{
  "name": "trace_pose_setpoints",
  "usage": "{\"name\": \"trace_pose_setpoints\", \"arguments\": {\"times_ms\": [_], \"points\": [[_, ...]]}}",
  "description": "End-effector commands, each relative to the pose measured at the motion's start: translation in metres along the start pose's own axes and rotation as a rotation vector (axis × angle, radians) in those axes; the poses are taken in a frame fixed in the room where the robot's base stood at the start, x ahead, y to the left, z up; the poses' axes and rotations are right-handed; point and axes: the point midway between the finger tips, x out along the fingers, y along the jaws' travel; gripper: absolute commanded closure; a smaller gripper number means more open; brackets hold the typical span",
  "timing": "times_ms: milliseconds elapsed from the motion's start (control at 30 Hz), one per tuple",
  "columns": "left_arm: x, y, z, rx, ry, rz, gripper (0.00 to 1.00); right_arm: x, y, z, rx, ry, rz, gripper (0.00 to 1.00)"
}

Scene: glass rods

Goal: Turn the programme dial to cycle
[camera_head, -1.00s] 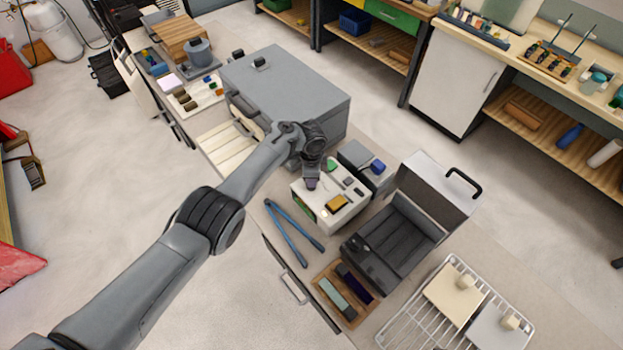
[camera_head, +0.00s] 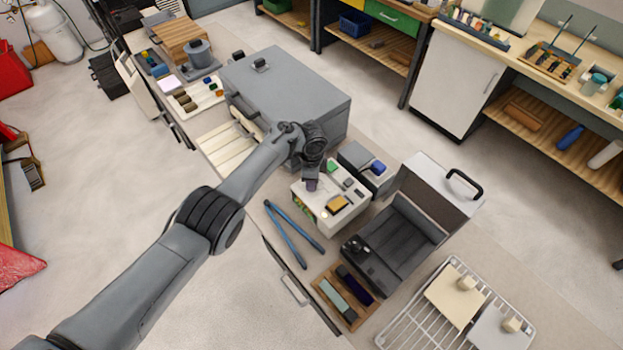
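A white control box (camera_head: 324,215) with a yellow block, a green button and small dark controls on its top stands on the bench. My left gripper (camera_head: 312,187) points down at the box's left top edge; its fingertips are small and partly hidden, so I cannot tell whether they are open or shut. A dark purplish piece shows at the fingertips; I cannot tell whether it is the programme dial. No dial marking can be read. My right gripper is not in view.
A large grey kiln-like box (camera_head: 285,85) stands behind my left arm. A grey box with a blue knob (camera_head: 377,167), an open-lidded dark unit (camera_head: 395,240), blue-handled tongs (camera_head: 292,230) and a wire rack (camera_head: 405,322) crowd the bench around the control box.

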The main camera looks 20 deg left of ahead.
Motion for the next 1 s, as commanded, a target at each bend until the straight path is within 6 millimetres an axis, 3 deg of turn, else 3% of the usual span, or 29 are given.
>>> {"name": "trace_pose_setpoints", "arguments": {"times_ms": [367,800,1000], "points": [[-0.010,-0.001,-0.001,0.000,0.001,-0.001,0.62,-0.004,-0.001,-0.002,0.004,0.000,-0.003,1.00],[-0.080,-0.001,-0.001,0.000,0.002,-0.002,0.62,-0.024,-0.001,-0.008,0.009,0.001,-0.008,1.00],[-0.102,0.000,0.000,0.000,0.000,0.000,0.62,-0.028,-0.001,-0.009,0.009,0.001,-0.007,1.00]]}}
